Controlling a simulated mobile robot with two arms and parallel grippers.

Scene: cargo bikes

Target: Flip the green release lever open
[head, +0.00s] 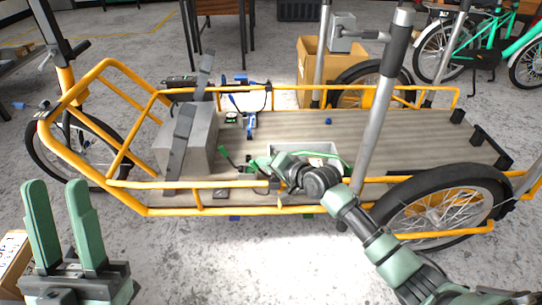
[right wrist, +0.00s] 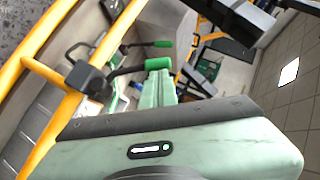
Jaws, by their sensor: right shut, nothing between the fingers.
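A green lever grip (right wrist: 158,63) on a black arm shows in the right wrist view. The arm comes from a black bracket on the yellow rail. A second green grip (right wrist: 163,43) on a thin dark rod shows just beyond it. In the head view a green lever end (head: 224,152) stands above the near side of the cargo bed. My right gripper (head: 272,163) is shut and empty at the near rail, to the right of that lever end. Its fingers (right wrist: 158,82) appear close to the nearer grip; contact cannot be told. My left gripper (head: 60,190) is open and empty, far from the lever.
The cargo bike's yellow rail (head: 160,185) runs along the near side. A grey box (head: 205,140) with dark straps stands at the bed's left. A light tray (head: 310,150) sits behind my right gripper. A cardboard box (head: 312,65) stands behind the bike. The bed's right part is mostly clear.

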